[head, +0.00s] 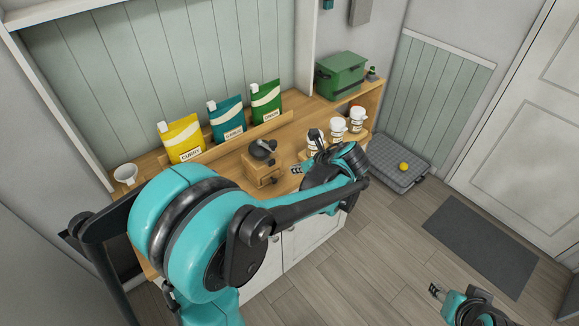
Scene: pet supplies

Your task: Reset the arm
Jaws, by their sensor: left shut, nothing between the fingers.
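My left arm reaches across the middle of the head view from the left, in front of the wooden counter. My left gripper (298,169) is shut and empty. In the picture it shows over the counter's right part, between a small wooden grinder (262,165) with a dark top and several white jars (338,129). The wrist partly hides the nearest jar. I cannot tell its height above the counter. My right gripper (436,290) shows low at the bottom right over the floor, away from the furniture. Its jaw state is unclear.
Yellow (181,139), teal (226,119) and green (266,103) pouches stand along the back of the counter. A white funnel-like cup (126,174) is at the left. A green box (340,75) stands at the right.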

